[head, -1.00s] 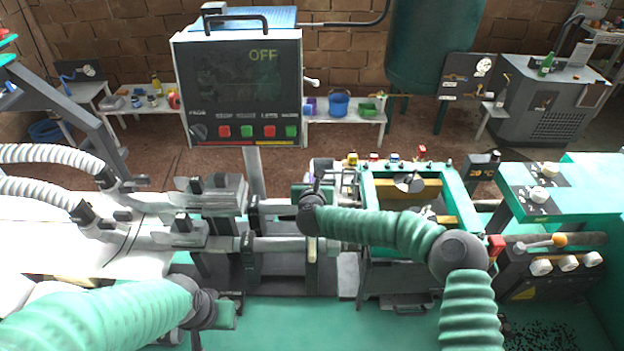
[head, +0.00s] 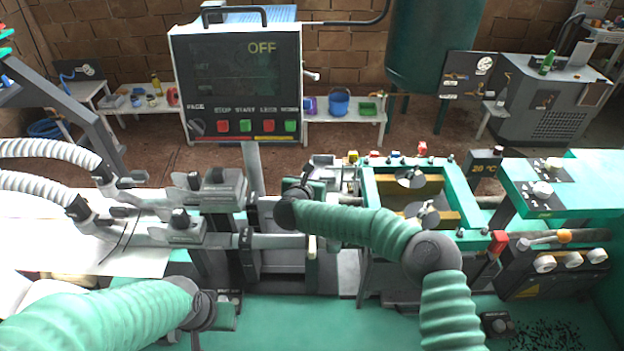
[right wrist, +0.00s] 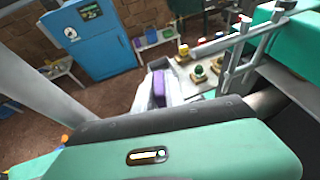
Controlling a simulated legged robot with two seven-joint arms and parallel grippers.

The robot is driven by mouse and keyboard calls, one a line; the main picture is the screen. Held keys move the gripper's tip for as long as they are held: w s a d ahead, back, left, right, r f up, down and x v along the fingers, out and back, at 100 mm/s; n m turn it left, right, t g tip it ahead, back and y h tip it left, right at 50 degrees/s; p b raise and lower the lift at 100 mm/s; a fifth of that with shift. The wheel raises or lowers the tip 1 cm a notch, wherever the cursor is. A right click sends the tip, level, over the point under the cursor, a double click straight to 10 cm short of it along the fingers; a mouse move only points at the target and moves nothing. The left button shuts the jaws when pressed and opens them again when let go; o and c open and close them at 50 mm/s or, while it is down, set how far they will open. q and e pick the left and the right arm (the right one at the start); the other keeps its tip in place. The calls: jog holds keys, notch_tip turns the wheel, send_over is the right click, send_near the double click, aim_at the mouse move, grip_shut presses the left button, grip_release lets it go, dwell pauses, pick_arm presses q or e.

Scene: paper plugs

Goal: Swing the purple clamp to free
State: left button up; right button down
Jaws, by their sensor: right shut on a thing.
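The purple clamp (right wrist: 158,88) shows in the right wrist view as a small purple block between pale metal parts, beyond the green housing of my right gripper (right wrist: 157,100). In the head view my right gripper (head: 302,188) is at the centre of the machine, left of the green frame. My own wrist mostly covers it there, and the clamp cannot be made out. My right gripper is shut on the purple clamp, though the contact is small in view. My left gripper (head: 226,316) is low at the left front, apart from the clamp, its fingers unclear.
A control panel (head: 238,85) reading OFF stands behind the machine. A green frame (head: 370,210) with wooden blocks is right of my right gripper. Metal holders with white hoses (head: 45,150) are at the left. A green box with knobs (head: 570,190) stands at the right.

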jog(key=m+h+b, duration=0.2)
jog(key=h, duration=0.1)
jog(key=shift+m+g+b, duration=0.35)
jog(key=shift+m+g, duration=0.05)
jog(key=shift+a+r+m+g+h+b, duration=0.1)
jog(key=shift+r+m+g+h+b, duration=0.1)
jog(key=shift+m+g+h+b, duration=0.4)
jog(key=shift+h, duration=0.3)
jog(key=shift+r+m+h, duration=0.1)
jog(key=shift+m+h, duration=0.2)
jog(key=shift+m, duration=0.2)
jog(key=c, duration=1.7)
grip_release()
jog(key=shift+c, duration=0.2)
jog(key=o, duration=0.3)
jog(key=shift+w+f, duration=0.1)
jog(key=shift+f, duration=0.1)
jog(key=shift+o, duration=0.2)
